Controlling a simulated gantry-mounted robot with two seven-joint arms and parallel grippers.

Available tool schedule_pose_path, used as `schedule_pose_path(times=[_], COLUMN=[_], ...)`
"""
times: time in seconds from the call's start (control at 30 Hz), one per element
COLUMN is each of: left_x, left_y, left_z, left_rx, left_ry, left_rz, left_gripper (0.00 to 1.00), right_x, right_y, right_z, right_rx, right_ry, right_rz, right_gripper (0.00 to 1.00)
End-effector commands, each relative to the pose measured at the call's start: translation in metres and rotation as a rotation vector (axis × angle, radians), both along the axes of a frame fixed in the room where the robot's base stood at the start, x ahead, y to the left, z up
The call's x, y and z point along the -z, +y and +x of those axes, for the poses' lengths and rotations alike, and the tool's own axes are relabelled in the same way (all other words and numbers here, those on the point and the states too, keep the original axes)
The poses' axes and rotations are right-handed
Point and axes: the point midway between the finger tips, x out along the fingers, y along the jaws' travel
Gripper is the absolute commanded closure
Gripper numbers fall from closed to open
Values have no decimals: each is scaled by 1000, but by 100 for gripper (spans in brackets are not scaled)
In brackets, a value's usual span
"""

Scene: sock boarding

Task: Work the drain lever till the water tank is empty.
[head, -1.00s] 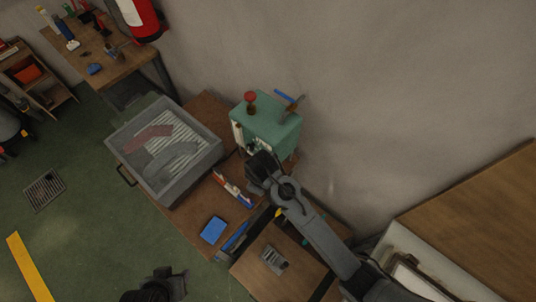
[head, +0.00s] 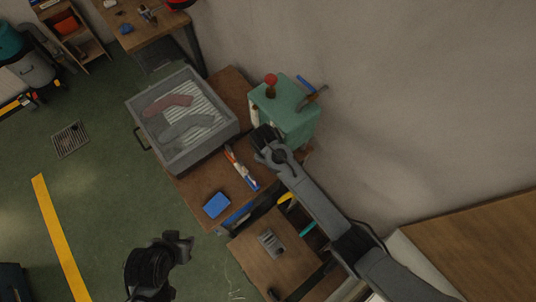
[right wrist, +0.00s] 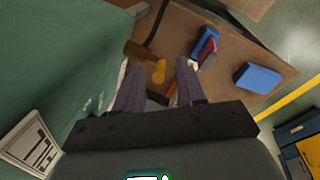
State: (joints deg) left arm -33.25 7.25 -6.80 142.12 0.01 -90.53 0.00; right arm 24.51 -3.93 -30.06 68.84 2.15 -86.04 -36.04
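The green tank-like box (head: 295,112) stands against the wall on the brown bench. It has a red knob (head: 270,80) and a dark-handled part (head: 314,97) on top. Its side fills the left of the right wrist view (right wrist: 60,60). A yellow lever end (right wrist: 158,72) on a brass-brown fitting (right wrist: 143,52) shows beside it. My right gripper (right wrist: 158,88) is open, with the yellow end between or just beyond its fingers; contact cannot be told. In the head view my right wrist hides the box's lower front. My left arm shows at the bottom, its gripper hidden. The water level is not visible.
A grey basin (head: 172,158) with a slatted bottom holds a red and a grey flat shape. A blue block (head: 216,205) and a red-white-blue item (head: 241,168) lie on the bench. A floor grate (head: 70,140) and yellow stripe (head: 60,235) are on the open floor at left.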

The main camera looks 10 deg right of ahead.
Motion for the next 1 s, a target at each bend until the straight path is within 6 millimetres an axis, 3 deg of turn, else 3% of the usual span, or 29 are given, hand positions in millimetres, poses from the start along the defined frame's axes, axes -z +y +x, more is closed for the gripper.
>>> schedule_pose_path(times=[0.2,0.53,0.8,1.0], left_x=[0,0,1,1], left_y=[-2,-3,-2,-1], left_z=[0,0,0,0], left_rx=[-4,-6,-3,1], left_ry=[0,0,0,0], left_rz=[-9,-13,-7,-1], left_gripper=[57,57,57,57], right_x=[14,16,16,16], right_y=[-1,-1,-1,-1], right_z=[3,3,3,3], right_rx=[0,1,0,0], right_ry=[0,-1,0,0], right_rz=[1,1,1,1], right_gripper=[61,61,100,100])
